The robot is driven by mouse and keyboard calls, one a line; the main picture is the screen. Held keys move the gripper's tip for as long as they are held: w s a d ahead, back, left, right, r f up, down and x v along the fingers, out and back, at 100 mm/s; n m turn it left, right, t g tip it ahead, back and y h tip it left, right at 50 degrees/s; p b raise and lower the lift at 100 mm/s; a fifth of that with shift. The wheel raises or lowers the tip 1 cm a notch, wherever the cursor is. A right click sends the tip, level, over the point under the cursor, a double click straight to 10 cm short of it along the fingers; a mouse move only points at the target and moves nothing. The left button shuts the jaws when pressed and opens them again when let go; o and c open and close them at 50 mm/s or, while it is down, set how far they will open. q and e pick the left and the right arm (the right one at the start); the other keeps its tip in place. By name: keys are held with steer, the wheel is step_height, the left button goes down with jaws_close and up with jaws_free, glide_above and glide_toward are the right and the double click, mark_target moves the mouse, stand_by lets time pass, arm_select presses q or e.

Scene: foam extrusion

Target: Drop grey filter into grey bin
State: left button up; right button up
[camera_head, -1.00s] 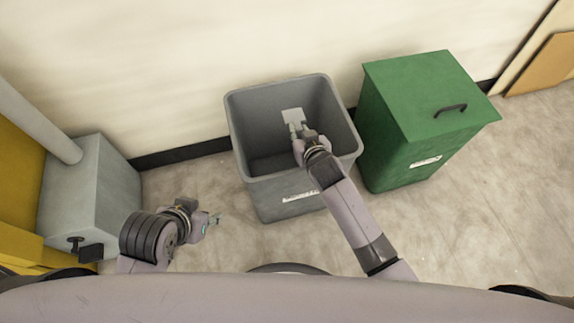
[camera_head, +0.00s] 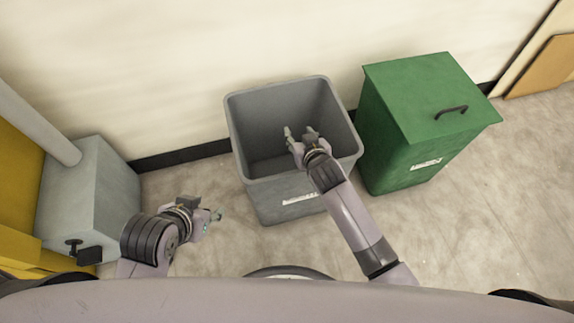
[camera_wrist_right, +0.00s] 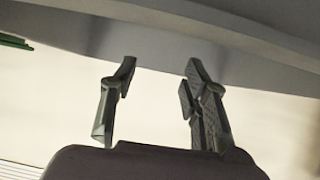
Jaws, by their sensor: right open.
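The grey bin (camera_head: 268,203) stands open against the wall in the middle of the head view. My right gripper (camera_head: 299,131) is over its opening, with spread fingers and nothing between them. The right wrist view also shows this gripper (camera_wrist_right: 161,64) open and empty, with a grey surface beyond the fingertips that I cannot identify for certain. The grey filter is not visible in the head view now; the bin's front wall and my right arm hide part of the bin's inside. My left gripper (camera_head: 213,220) is empty, low to the left of the bin, its jaw opening unclear.
A green bin (camera_head: 400,150) with a closed lid and dark handle stands close to the right of the grey bin. A grey box with a pipe (camera_head: 95,195) stands at the left beside yellow equipment (camera_head: 20,190). Floor (camera_head: 480,210) at the right is clear.

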steer(key=v, duration=1.2)
stand_by(0.4)
